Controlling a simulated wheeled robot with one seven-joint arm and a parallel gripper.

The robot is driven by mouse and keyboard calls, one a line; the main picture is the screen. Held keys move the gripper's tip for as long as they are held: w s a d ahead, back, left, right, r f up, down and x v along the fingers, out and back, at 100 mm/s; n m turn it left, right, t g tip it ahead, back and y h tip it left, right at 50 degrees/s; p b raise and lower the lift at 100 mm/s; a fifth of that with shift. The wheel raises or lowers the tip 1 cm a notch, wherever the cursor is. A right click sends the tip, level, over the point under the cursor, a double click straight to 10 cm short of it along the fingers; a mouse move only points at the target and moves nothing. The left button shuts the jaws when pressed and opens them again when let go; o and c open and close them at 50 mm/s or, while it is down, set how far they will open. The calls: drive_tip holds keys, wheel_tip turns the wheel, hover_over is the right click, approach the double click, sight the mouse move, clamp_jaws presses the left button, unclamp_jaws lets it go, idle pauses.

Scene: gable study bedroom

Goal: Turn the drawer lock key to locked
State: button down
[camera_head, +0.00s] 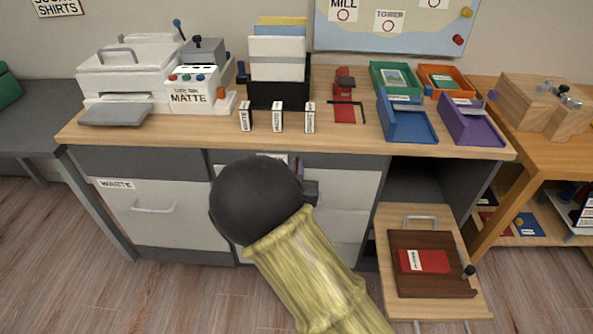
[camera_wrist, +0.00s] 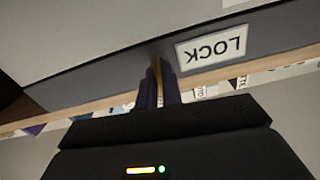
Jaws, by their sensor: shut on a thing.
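The drawer lock key shows in the wrist view as a thin brass piece (camera_wrist: 157,68) between my fingertips. My gripper (camera_wrist: 158,88) is shut on it, with the fingers pointing at the dark grey front strip under the desk top. A white LOCK label (camera_wrist: 211,47) sits beside the fingers and appears upside down in this view. The key's head is mostly hidden by the fingers, and its angle is hard to tell. In the head view my gripper (camera_head: 299,166) is at the front of the middle desk unit, and my wrist hides the key.
The wooden desk top (camera_head: 350,143) overhangs just above my gripper. It carries small labelled blocks, a black file holder (camera_head: 278,92), a red stand (camera_head: 344,100) and coloured trays. A pulled-out wooden shelf (camera_head: 455,217) with a brown tray (camera_head: 415,285) stands to the right.

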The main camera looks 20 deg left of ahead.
drive_tip(key=shift+d+f+m+b, duration=0.1)
drive_tip(key=shift+f+m+b, duration=0.1)
drive_tip(key=shift+m+b, duration=4.15)
drive_tip(key=shift+d+f+m+b, duration=0.1)
drive_tip(key=shift+f+m+b, duration=0.05)
drive_tip(key=shift+m+b, duration=4.15)
drive_tip(key=c, duration=1.6)
unclamp_jaws()
drive_tip(key=shift+r, duration=0.1)
drive_tip(key=shift+o, duration=0.2)
drive_tip(key=shift+s, duration=0.15)
drive_tip(key=p+v, duration=0.3)
drive_tip(key=v, duration=1.4)
drive_tip(key=shift+p, duration=0.35)
